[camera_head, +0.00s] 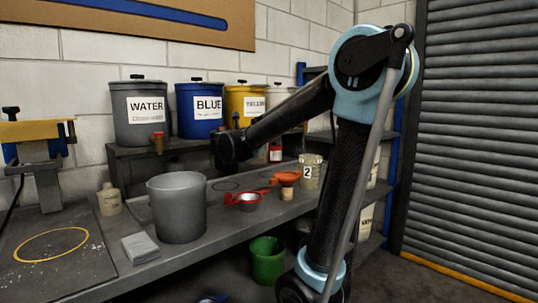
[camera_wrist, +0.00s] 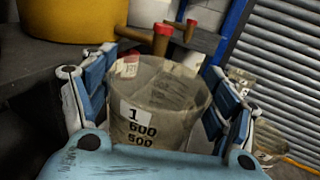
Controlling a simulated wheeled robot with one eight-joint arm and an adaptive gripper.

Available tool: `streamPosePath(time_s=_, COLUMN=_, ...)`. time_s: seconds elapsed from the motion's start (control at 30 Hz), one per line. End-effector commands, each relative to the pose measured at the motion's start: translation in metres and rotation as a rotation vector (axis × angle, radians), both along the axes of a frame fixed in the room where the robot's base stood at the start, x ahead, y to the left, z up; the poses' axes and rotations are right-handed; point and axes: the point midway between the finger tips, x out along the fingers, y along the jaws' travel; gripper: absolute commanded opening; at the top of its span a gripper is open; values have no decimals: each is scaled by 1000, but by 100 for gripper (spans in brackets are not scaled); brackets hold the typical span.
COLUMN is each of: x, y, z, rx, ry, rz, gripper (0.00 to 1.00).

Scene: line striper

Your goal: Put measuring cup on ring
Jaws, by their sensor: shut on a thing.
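In the wrist view a translucent grey measuring cup (camera_wrist: 165,105) marked "1", "600" and "500" stands between the fingers of my gripper (camera_wrist: 157,84). The blue fingers are shut on its sides, and its open mouth shows.
A tall grey bucket (camera_head: 178,207), a grey block (camera_head: 140,247) and a beige bottle (camera_head: 109,199) stand near the yellow ring. A red-handled strainer (camera_head: 243,199), an orange funnel (camera_head: 286,178) and a cup marked "2" (camera_head: 310,171) are farther right. Tapped containers (camera_head: 200,110) line the back shelf.

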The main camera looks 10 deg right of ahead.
Motion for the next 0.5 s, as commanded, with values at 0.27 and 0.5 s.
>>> streamPosePath(time_s=0.27, x=0, y=0, z=-49, rx=0, ry=0, rz=0, gripper=51)
streamPosePath(time_s=0.5, x=11, y=-8, z=-73, rx=0, ry=0, rz=-3, gripper=51)
